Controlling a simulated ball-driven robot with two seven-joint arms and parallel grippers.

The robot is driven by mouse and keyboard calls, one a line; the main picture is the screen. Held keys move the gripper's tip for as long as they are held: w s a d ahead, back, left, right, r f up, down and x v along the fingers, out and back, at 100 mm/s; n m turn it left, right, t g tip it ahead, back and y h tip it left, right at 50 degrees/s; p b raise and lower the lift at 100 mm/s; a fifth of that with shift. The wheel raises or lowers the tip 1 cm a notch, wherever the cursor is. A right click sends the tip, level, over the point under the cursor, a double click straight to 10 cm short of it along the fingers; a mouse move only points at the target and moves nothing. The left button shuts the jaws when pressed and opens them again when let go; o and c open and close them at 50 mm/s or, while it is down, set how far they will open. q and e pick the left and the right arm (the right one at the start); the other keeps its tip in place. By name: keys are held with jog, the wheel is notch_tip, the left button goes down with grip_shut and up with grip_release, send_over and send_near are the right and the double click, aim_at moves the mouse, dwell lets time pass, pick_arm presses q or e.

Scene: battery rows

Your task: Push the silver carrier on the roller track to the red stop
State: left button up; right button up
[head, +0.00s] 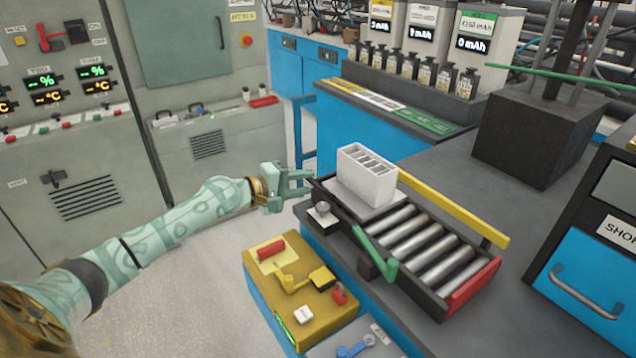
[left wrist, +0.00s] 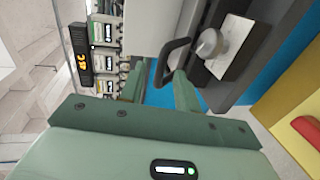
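The silver carrier (head: 378,208) sits at the left, far end of the roller track (head: 425,245), with a white slotted box (head: 366,178) upright on it. The red stop (head: 468,287) is at the track's opposite, near-right end. My left gripper (head: 306,182) is beside the track's left end, its fingers apart and empty. In the left wrist view, a black loop handle (left wrist: 173,57) stands just ahead of the left fingertips (left wrist: 160,78); I cannot tell whether they touch it. A silver knob (left wrist: 210,43) is beside the handle. My right gripper is not in view.
A green lever (head: 374,250) stands at the track's front side and a yellow rail (head: 455,210) runs along its back. A yellow box (head: 262,290) with a red handle is in front. The rollers between carrier and red stop look clear.

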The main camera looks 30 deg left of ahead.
aim_at(317, 181)
pick_arm(q)
jog(key=x, duration=0.4)
jog(key=shift+w+d+f+b, duration=0.1)
jog(key=shift+w+b, duration=0.2)
jog(key=shift+b, duration=0.05)
grip_shut()
jog(key=shift+d, duration=0.1)
